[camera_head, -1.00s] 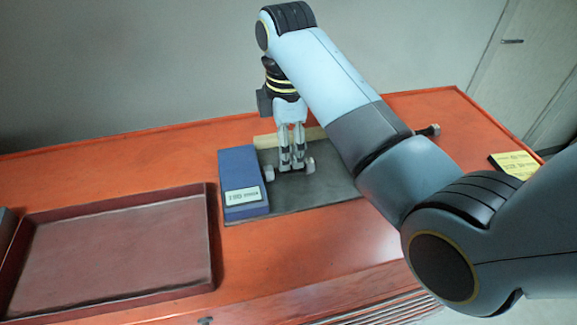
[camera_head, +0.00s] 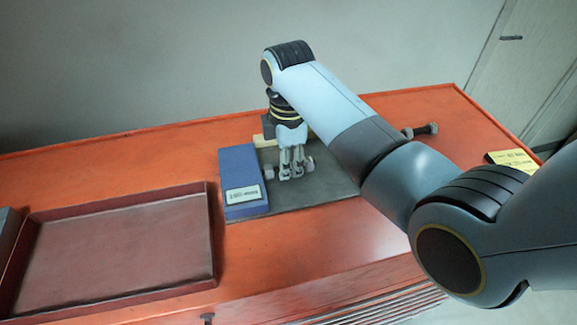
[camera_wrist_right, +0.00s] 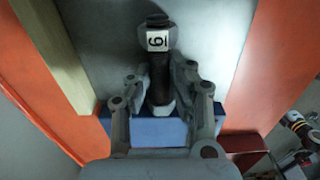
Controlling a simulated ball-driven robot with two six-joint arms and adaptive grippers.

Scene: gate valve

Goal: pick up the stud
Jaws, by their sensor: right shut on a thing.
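The stud is a dark rod with pale nuts at its ends and a white number tag. In the wrist view the stud (camera_wrist_right: 158,75) runs between my right gripper's fingers (camera_wrist_right: 161,92), one on each side of it. In the head view my right gripper (camera_head: 292,173) points down and is shut on the stud. Only the pale ends of the stud (camera_head: 308,163) show either side of the fingers; its middle is hidden behind them. It is low over the dark grey mat (camera_head: 335,183), and I cannot tell if it touches it. My left gripper is not in view.
A blue box (camera_head: 238,177) with a label stands just left of the stud. An empty red tray (camera_head: 110,207) lies further left on the orange bench (camera_head: 330,240). A second dark stud (camera_head: 420,130) lies behind my arm at the right. Yellow notes (camera_head: 513,160) lie far right.

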